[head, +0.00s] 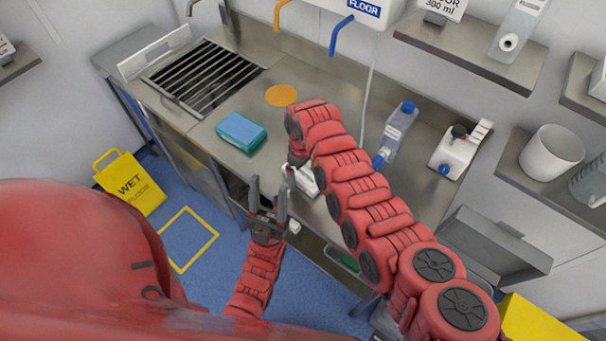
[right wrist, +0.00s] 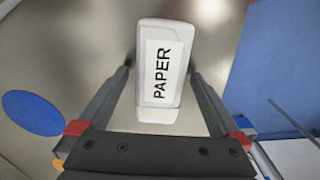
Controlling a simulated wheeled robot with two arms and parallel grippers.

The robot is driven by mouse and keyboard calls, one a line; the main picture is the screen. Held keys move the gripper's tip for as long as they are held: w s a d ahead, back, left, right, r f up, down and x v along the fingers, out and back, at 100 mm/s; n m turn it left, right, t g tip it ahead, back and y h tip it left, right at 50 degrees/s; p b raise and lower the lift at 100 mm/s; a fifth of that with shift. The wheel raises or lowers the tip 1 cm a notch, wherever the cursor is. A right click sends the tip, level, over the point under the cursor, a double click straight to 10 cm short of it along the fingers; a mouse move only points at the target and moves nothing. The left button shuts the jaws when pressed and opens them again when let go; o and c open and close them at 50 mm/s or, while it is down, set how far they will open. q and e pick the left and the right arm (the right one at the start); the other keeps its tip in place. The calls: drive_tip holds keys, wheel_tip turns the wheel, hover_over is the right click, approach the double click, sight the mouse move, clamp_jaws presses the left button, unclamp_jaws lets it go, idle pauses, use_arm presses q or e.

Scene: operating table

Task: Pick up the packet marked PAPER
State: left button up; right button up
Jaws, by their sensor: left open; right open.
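The white packet marked PAPER (right wrist: 163,65) lies on the steel counter between the two fingers of my right gripper (right wrist: 158,76) in the right wrist view. The fingers stand apart, with a gap on each side of it, and its label faces the camera. In the head view a white object (head: 304,181), seemingly this packet, shows near the counter's front edge, partly hidden by my right arm. My left gripper (head: 267,203) is open and empty, its fingers pointing up, in front of the counter edge.
On the counter (head: 330,235) are a blue packet (head: 241,132), an orange disc (head: 281,95), a bottle (head: 397,130) and a white dispenser (head: 459,148). A sink grate (head: 205,78) is at the left.

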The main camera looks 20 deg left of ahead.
drive_tip(key=c, duration=1.4)
drive_tip(key=shift+r, duration=0.1)
